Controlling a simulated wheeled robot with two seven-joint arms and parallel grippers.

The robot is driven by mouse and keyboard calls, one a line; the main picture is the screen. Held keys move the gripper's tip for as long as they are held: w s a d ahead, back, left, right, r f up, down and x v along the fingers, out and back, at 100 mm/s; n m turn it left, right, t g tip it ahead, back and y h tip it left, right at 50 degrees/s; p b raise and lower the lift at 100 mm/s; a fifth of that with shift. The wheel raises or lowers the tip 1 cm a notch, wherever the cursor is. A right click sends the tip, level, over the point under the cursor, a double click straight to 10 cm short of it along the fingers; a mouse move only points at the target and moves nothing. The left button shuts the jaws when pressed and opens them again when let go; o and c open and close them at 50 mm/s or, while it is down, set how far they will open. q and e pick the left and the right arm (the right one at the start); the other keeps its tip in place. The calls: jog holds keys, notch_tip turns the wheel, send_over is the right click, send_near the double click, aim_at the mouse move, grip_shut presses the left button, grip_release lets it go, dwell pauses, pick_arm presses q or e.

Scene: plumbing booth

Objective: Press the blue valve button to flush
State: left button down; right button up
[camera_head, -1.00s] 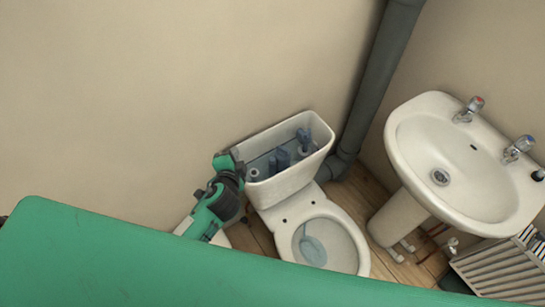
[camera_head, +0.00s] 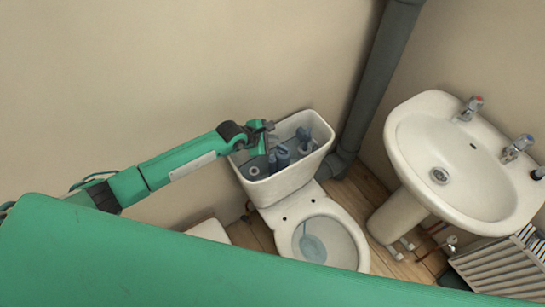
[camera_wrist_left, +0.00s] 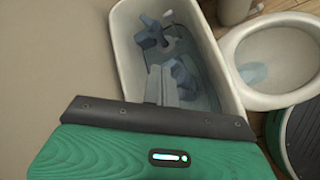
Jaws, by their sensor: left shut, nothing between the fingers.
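The open white cistern (camera_head: 287,187) stands against the wall behind the toilet bowl (camera_head: 325,232). Inside it are blue-grey valve parts: a middle one (camera_head: 282,156) and one farther right (camera_head: 304,138). I cannot tell the button apart on them. My left gripper (camera_head: 269,133) is shut and empty, over the cistern's left end. In the left wrist view the shut fingers (camera_wrist_left: 160,84) reach over the cistern (camera_wrist_left: 128,60), beside the nearer blue part (camera_wrist_left: 181,78); contact cannot be told. The other blue part (camera_wrist_left: 152,32) is farther off. My right gripper is out of view.
A white washbasin (camera_head: 460,165) with two taps stands at the right. A grey pipe (camera_head: 378,85) runs down the wall just right of the cistern. A white slab (camera_head: 208,231) is low to the left of the bowl. Green bodywork of mine covers the bottom.

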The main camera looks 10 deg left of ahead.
pick_arm(q)
jog(key=shift+w+a+f+y, duration=0.15)
jog(key=shift+a+y, duration=0.05)
jog(key=shift+a, duration=0.15)
jog(key=shift+w+a+f+y, duration=0.1)
jog(key=shift+a+f+y, duration=0.1)
jog(key=shift+a, duration=0.1)
jog(key=b, duration=0.6)
send_over(270, 159)
notch_tip(270, 159, down, 8)
jog(key=shift+r, duration=0.25)
jog(key=shift+f, duration=0.4)
jog(key=shift+f+b, duration=0.15)
jog(key=shift+b, duration=0.2)
